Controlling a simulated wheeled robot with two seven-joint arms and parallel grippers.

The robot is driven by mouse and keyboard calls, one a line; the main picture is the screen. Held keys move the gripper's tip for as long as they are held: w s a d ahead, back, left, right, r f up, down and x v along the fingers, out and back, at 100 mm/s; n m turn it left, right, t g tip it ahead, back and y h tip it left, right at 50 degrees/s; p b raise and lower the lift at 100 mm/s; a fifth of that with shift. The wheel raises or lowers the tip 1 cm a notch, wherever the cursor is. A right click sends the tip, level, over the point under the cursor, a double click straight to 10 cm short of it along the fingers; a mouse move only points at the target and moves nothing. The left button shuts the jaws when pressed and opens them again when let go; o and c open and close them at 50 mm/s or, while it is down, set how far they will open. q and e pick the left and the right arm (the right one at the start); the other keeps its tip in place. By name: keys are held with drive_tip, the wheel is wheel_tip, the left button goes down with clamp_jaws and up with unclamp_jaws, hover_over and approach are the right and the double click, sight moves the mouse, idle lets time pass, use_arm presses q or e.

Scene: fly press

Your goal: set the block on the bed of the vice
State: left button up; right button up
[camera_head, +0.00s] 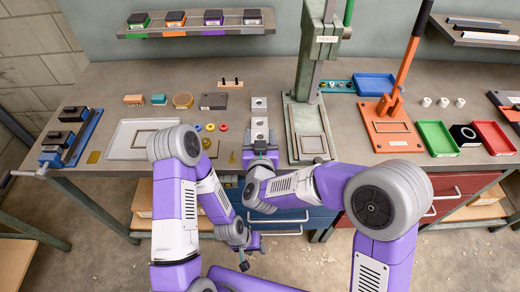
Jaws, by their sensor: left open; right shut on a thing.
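The blue vice (84,137) lies on the left end of the bench, with black jaw pieces along its left side and a crank handle at its front. Its blue bed strip is bare where I see it. My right gripper (260,146) is at the bench's front edge in the middle, far right of the vice. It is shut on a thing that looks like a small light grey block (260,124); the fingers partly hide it. My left gripper (254,245) is open and empty, low in front of the bench below the drawers.
A white tray (116,143) lies between the vice and my grippers. Small coloured rings (210,127) lie near it. The green press (290,120) stands just right of my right gripper. An orange lever press (396,130) and red and green trays (437,138) are further right.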

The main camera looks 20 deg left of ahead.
wheel_tip(320, 180, down, 5)
drive_tip(key=shift+r+b, duration=0.1)
drive_tip(key=shift+b, duration=0.7)
drive_tip(key=shift+r, duration=0.1)
drive_tip(key=shift+f, duration=0.25)
drive_tip(key=o, duration=1.2)
drive_tip(key=shift+c, duration=0.2)
